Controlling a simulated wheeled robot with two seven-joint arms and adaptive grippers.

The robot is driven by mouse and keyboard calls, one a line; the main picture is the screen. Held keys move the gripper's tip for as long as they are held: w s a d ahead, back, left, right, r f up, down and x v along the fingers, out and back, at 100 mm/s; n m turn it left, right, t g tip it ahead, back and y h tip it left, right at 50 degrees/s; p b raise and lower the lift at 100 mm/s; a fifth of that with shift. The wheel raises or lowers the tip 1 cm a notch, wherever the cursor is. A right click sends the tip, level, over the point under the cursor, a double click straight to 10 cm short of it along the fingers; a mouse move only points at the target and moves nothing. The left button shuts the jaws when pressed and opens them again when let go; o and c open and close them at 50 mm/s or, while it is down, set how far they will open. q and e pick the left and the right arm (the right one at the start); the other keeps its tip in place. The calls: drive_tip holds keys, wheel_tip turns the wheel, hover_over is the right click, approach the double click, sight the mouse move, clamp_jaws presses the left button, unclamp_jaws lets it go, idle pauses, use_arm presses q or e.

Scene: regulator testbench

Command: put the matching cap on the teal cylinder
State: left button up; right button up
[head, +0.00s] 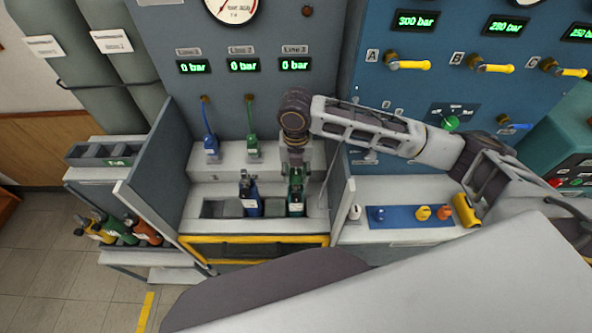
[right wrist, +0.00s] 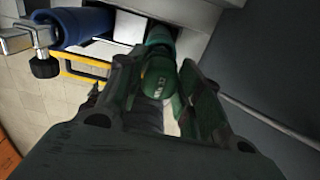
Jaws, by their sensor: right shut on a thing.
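The teal cylinder (head: 296,202) stands in the right part of the rack at the front of the bench bay. Its upper part also shows in the right wrist view (right wrist: 160,35). My right gripper (head: 296,165) points down directly over it. In the right wrist view its fingers (right wrist: 158,80) are shut on a green cap (right wrist: 157,74). The cap is at the top end of the teal cylinder and overlaps it in view; I cannot tell whether it is seated. My left gripper is not in view.
A blue cylinder (head: 249,196) with a metal valve stands close to the left in the rack (head: 188,226). A blue mat (head: 400,218) at the right holds a blue cap (head: 377,214) and yellow-orange caps (head: 423,212). A partition (head: 150,190) bounds the bay's left side.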

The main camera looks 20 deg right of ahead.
drive_tip(key=shift+f, duration=0.35)
idle(0.3)
drive_tip(key=o, duration=1)
drive_tip(key=shift+o, duration=0.2)
drive_tip(key=shift+r, duration=0.1)
wheel_tip(320, 180, up, 12)
idle(0.9)
